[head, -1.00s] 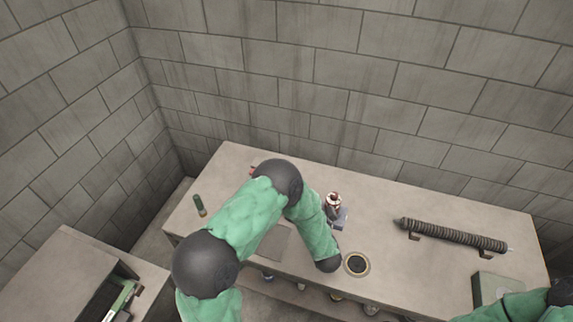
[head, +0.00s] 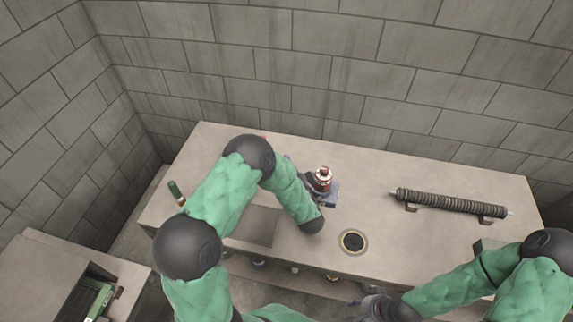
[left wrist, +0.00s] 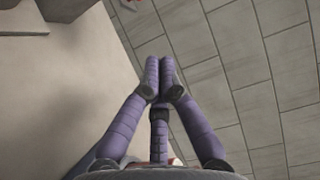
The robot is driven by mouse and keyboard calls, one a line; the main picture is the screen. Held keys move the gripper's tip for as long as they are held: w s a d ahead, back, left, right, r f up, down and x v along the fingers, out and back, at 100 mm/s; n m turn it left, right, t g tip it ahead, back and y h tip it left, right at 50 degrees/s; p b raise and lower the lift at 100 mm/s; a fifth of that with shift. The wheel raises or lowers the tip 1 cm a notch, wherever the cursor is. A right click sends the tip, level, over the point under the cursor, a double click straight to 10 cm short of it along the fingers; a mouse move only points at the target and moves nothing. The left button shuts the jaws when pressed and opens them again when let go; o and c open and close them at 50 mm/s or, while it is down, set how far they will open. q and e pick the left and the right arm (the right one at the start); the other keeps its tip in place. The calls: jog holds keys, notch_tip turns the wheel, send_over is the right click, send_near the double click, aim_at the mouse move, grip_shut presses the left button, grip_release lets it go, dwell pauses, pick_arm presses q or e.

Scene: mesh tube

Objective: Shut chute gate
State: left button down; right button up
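I cannot tell for certain which part is the chute gate. A round ringed opening with a dark centre (head: 353,242) is set in the bench top near its front edge.
A ribbed dark tube (head: 450,203) rests on supports at the right of the bench (head: 400,240). A red-and-white object (head: 323,180) stands beside my left forearm. A green cylinder (head: 176,192) is at the left end. A lower counter (head: 50,262) is front left. Block walls close the back.

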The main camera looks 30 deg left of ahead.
pick_arm(q)
jog(key=w+a+b, duration=0.1)
jog(key=w+a, duration=0.4)
jog(key=a, duration=0.3)
jog(key=shift+a, duration=0.3)
jog(key=a, duration=0.2)
jog(key=s+a, duration=0.1)
jog(key=a, duration=0.2)
jog(key=shift+s+a, duration=0.2)
jog(key=shift+a, duration=0.15)
